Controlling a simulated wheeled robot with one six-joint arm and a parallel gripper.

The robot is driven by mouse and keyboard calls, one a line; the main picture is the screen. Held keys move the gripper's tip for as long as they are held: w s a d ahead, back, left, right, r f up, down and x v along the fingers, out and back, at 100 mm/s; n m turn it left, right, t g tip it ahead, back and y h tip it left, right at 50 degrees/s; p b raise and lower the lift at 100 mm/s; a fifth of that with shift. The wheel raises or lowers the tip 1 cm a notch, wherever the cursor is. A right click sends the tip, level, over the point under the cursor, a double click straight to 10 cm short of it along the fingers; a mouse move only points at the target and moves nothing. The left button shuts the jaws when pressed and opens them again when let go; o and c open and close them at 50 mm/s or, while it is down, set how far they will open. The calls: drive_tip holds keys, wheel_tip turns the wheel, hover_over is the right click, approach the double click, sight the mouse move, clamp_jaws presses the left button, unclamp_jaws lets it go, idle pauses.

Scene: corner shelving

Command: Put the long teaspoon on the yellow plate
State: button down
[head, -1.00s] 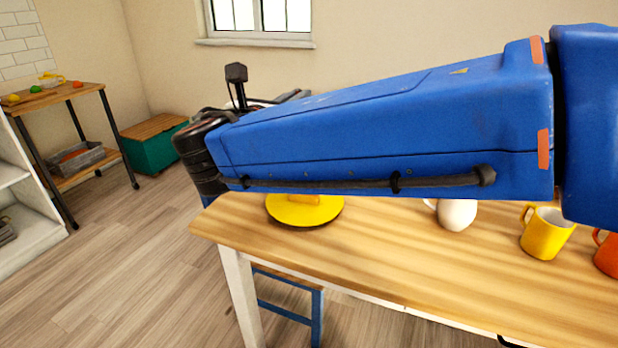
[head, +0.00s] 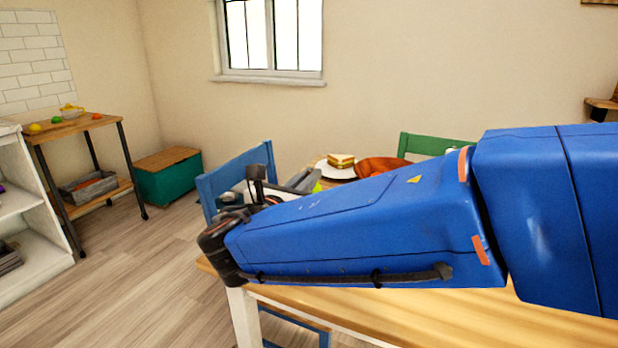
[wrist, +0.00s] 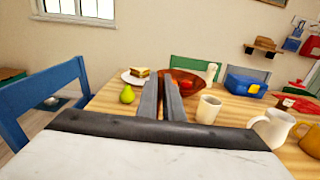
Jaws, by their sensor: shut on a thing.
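My gripper (wrist: 163,82) shows in the wrist view as two long grey fingers close together, pointing over the table. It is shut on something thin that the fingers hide. I cannot make out the long teaspoon in any view now. The yellow plate is not visible now; my blue arm covers much of the table in the head view. In the head view my gripper end (head: 285,185) is partly hidden by the arm, near the table's left end.
A green pear (wrist: 127,95), a sandwich plate (wrist: 128,79), a brown bowl (wrist: 197,77), a white mug (wrist: 208,108), a white jug (wrist: 271,128) and a blue box (wrist: 246,86) stand on the table. A blue chair (wrist: 30,112) is at left, a green chair (wrist: 196,64) behind.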

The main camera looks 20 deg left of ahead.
drive_tip(key=shift+f, duration=0.1)
drive_tip(key=c, duration=1.9)
unclamp_jaws()
drive_tip(key=s+a, duration=0.1)
drive_tip(key=s, duration=1.1)
